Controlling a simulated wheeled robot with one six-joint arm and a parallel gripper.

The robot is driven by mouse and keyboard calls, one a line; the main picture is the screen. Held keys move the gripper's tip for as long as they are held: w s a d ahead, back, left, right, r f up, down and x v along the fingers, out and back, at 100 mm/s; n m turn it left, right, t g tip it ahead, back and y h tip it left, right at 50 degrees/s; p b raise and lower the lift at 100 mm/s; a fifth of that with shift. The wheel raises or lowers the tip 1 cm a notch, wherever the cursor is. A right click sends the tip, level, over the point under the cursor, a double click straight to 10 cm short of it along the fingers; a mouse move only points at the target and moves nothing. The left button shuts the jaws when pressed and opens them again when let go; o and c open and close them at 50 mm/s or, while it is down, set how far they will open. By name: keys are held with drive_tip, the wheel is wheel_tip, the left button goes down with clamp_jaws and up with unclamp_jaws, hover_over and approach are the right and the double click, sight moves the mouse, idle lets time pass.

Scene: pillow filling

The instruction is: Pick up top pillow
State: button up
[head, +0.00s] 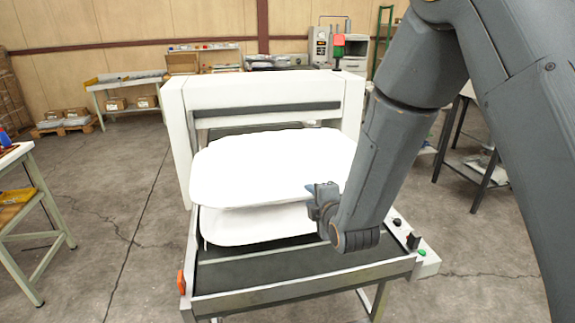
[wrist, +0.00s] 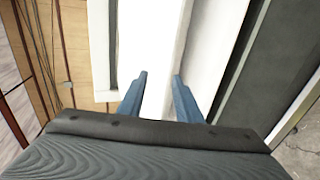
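Two white pillows lie stacked on the dark belt of a white machine in the head view. The top pillow (head: 265,165) is broad and flat, and the lower pillow (head: 255,224) shows below its front edge. My gripper (head: 318,193) is at the right front edge of the top pillow. In the wrist view my gripper's two blue fingers (wrist: 160,88) stand apart. The white edge of the top pillow (wrist: 165,45) runs ahead of and between them. The lower pillow (wrist: 215,50) shows to its right there. Whether the fingers touch the pillow is unclear.
The white machine frame (head: 177,135) rises behind the pillows. The belt (head: 270,269) is bare at the front, with a metal rail around it and buttons at the right. A table (head: 20,215) stands at the left edge, with open floor between.

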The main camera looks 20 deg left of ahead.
sight(303, 197)
drive_tip(key=w+a+f+b, duration=0.1)
drive_tip(key=w, duration=0.1)
drive_tip(key=w+a+f+b, duration=0.1)
drive_tip(key=f+b, duration=0.1)
drive_tip(key=w+a+f+b, duration=0.1)
drive_tip(key=w, duration=0.1)
drive_tip(key=shift+w+a+f, duration=0.35)
drive_tip(key=shift+f, duration=0.05)
drive_tip(key=shift+b+x, duration=0.65)
drive_tip(key=shift+x, duration=0.35)
drive_tip(key=shift+a, duration=0.1)
clamp_jaws()
drive_tip(key=shift+f, duration=0.15)
idle(0.5)
